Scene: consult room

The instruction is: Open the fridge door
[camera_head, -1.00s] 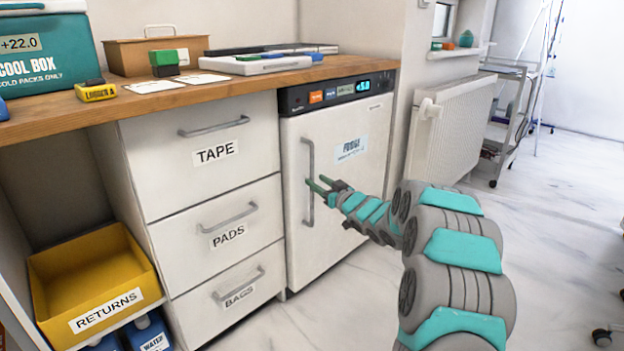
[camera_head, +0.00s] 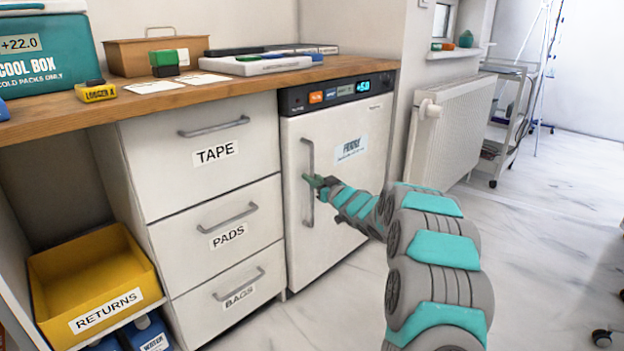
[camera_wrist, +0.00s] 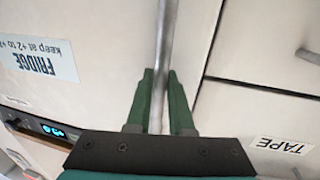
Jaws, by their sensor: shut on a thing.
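The white fridge door (camera_head: 345,215) is shut under the counter, right of the drawers, with a "FRIDGE" label on it. Its vertical grey bar handle (camera_head: 308,160) runs along the door's left side. My gripper (camera_head: 312,181) is at the middle of the handle. In the wrist view, the green fingers of my gripper (camera_wrist: 160,95) lie on either side of the handle bar (camera_wrist: 167,45) and are shut on it. The fridge label (camera_wrist: 42,62) also shows in the wrist view. The fingers hide part of the handle.
Drawers labelled TAPE (camera_head: 215,152), PADS and BAGS stand left of the fridge, closed. A white radiator (camera_head: 450,130) is on the wall to the right. The floor (camera_head: 545,230) in front and to the right is mostly clear.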

